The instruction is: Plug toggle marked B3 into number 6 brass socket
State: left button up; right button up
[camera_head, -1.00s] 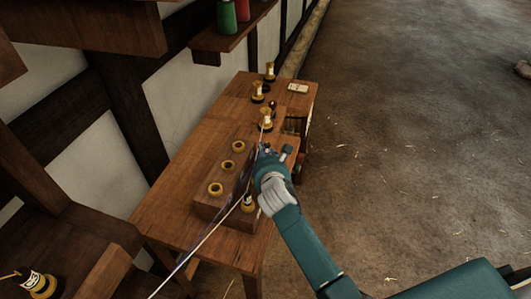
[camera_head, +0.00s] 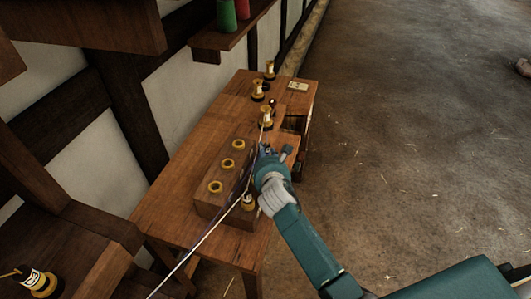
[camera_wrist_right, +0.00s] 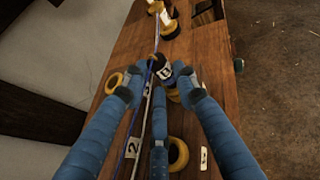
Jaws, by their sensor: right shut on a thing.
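My right gripper (camera_head: 266,158) is over the far part of the wooden socket block (camera_head: 236,207). In the right wrist view its fingers (camera_wrist_right: 163,95) are shut around a dark toggle with a pale label (camera_wrist_right: 166,72); I cannot read the marking in full. Brass shows just under the toggle, but I cannot tell whether it is seated. Empty brass sockets (camera_head: 225,163) line the block's left side. Small number plates, such as the 2 (camera_wrist_right: 132,147), show beside the sockets; number 6 cannot be made out. My left gripper is out of view.
Several labelled toggles or spools (camera_head: 258,90) stand at the bench's far end, near a pale card (camera_head: 298,86). A pale cord (camera_head: 205,238) runs across the block's front to the lower left. Another spool (camera_head: 38,283) sits lower left.

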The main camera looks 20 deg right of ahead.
jog(key=shift+f, duration=0.1)
jog(key=o, duration=0.9)
jog(key=shift+c, duration=0.2)
jog(key=shift+s+a+r+p, duration=0.1)
jog(key=shift+s+r+p, duration=0.25)
jog(key=shift+s+p, duration=0.35)
jog(key=p+v, duration=0.3)
jog(key=v, duration=0.6)
jog(key=shift+s+p, duration=0.25)
jog(key=shift+p, duration=0.05)
